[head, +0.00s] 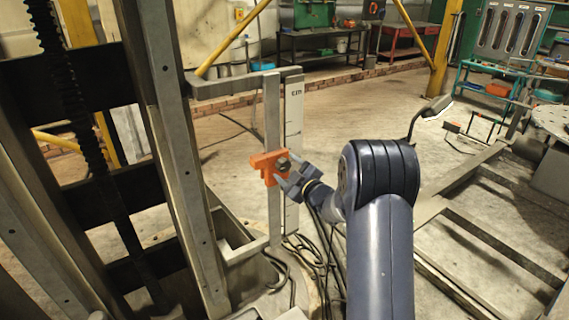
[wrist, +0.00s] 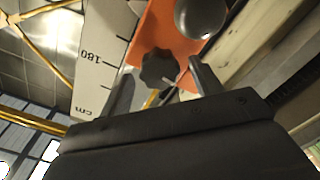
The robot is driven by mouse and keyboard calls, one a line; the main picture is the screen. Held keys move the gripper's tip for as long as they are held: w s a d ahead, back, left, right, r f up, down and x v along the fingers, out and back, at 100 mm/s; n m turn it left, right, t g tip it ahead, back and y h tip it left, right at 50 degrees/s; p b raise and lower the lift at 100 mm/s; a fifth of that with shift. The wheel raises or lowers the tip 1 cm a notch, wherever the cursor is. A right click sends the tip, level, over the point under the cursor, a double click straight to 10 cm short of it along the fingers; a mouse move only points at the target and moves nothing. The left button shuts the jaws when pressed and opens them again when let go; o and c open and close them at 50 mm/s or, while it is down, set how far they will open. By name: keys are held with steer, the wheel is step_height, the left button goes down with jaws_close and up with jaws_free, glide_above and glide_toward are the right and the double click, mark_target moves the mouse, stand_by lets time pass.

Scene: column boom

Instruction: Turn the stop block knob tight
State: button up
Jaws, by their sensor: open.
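The orange stop block (head: 264,164) sits on the upright rail in the middle of the head view, beside the white scale. Its dark lobed knob (wrist: 159,68) shows in the wrist view against the orange face (wrist: 152,38), between and just beyond my fingertips. A dark round ball (wrist: 199,17) stands out from the block near the top of that view. My gripper (head: 287,174) is open, right in front of the block, with its fingers on either side of the knob. I cannot tell whether either finger touches the knob.
The white scale (wrist: 101,50) marked 180 runs along the left of the block. The steel column (head: 170,130) stands to the left. Loose black cables (head: 318,250) hang below my gripper. The floor behind (head: 350,120) is clear.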

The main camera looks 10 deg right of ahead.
steer(key=shift+x, duration=0.85)
steer(key=c, duration=1)
